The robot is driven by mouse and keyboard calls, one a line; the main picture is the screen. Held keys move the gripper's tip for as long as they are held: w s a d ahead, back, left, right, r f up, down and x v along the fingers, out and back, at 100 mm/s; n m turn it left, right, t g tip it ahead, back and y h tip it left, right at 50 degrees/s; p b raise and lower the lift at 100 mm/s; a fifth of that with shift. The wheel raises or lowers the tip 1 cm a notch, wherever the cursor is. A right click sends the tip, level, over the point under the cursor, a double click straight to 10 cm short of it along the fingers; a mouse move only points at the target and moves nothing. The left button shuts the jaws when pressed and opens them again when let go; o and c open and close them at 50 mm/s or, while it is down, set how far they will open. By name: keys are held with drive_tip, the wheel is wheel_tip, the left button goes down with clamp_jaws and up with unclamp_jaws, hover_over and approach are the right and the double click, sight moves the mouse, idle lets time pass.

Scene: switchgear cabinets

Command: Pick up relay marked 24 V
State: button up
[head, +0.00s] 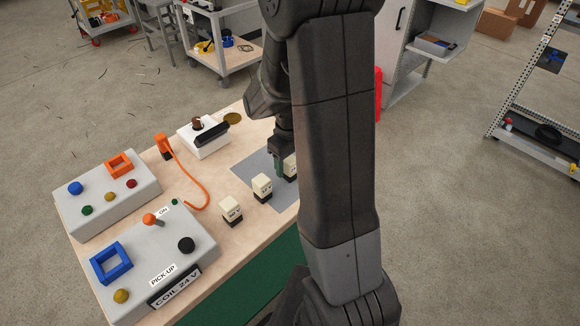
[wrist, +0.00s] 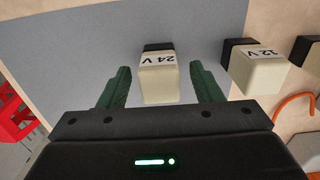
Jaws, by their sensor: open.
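The relay marked 24 V (wrist: 158,79) is a cream block with a dark base, standing on the grey mat (wrist: 75,50). In the wrist view it sits between the two green fingers of my gripper (wrist: 158,88), with a gap on each side. My gripper is open and not touching it. In the head view, my gripper (head: 278,164) is over the grey mat (head: 248,168), and the relay beside it (head: 290,167) is partly hidden by my arm. A relay marked 12 V (wrist: 255,68) stands to the right in the wrist view.
Grey control boxes (head: 155,265) (head: 105,193) fill the table's left side. A white box (head: 203,140) with a dark handle is behind.

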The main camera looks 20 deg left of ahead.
drive_tip(key=shift+f, duration=0.45)
drive_tip(key=c, duration=1.1)
